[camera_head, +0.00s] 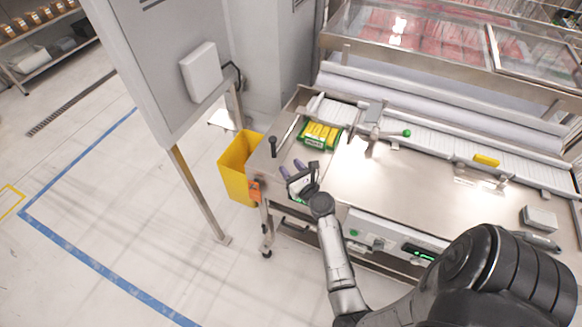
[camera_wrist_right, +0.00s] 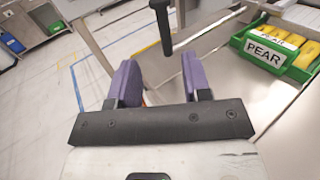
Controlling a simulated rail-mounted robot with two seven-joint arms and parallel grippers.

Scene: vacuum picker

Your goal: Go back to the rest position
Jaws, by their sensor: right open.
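My right gripper (camera_head: 292,170) is over the left end of the steel worktable (camera_head: 400,190). In the right wrist view its two purple fingers (camera_wrist_right: 157,82) stand apart with nothing between them. A black upright lever or knob (camera_wrist_right: 162,28) stands beyond the fingertips in that view; it also shows at the table's left corner in the head view (camera_head: 273,147). A green bin (camera_wrist_right: 273,59) marked PEAR, with yellow items in it, is to the right of the fingers. The same bin (camera_head: 319,134) shows behind the gripper in the head view. My left gripper is not in view.
A yellow bin (camera_head: 236,167) stands on the floor left of the table. A grey cabinet panel (camera_head: 150,60) on posts rises at the left. A roller conveyor (camera_head: 450,150) runs along the table's back. A small grey box (camera_head: 539,217) sits at the right. The table's middle is clear.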

